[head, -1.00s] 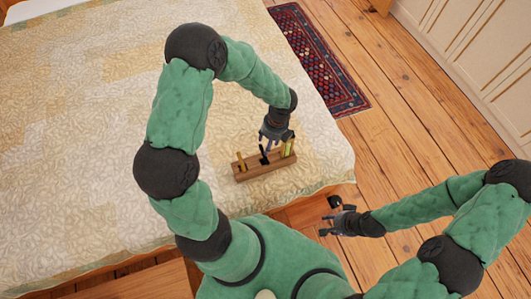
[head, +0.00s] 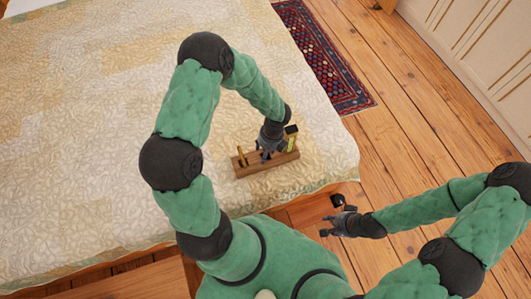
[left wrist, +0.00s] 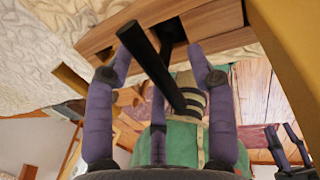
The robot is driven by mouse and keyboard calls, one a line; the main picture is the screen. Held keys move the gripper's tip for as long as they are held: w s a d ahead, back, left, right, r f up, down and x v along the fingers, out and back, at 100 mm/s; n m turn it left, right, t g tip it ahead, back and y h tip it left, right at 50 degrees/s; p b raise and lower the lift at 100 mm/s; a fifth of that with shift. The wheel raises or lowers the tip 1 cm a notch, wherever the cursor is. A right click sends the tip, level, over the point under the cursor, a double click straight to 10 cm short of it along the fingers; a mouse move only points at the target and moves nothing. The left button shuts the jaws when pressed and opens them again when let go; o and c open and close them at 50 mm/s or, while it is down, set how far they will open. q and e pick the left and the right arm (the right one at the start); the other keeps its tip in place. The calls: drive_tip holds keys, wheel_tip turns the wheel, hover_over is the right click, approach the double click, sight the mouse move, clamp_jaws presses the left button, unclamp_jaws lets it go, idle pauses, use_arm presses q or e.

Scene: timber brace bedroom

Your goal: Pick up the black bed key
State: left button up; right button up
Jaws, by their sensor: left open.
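The black bed key (left wrist: 150,65) is a dark rod standing in a slot of the wooden holder in the left wrist view. In the head view it is hidden behind my left gripper (head: 267,153). My left gripper, also in the left wrist view (left wrist: 158,68), is open, with its purple-grey fingers spread around the rod. I cannot tell whether any finger touches it. The wooden holder (head: 247,171) lies on the bed near its front corner. My right gripper (head: 338,222) looks open and empty, beyond the bed's front edge.
A yellow piece (head: 241,156) stands at the holder's left end and a yellow-green one (head: 291,144) at its right end, close to my left gripper. The quilted bed (head: 90,130) is otherwise clear. A patterned rug (head: 325,60) lies on the plank floor (head: 420,110).

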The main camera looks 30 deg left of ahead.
use_arm(q)
clamp_jaws()
drive_tip(key=shift+r, duration=0.1)
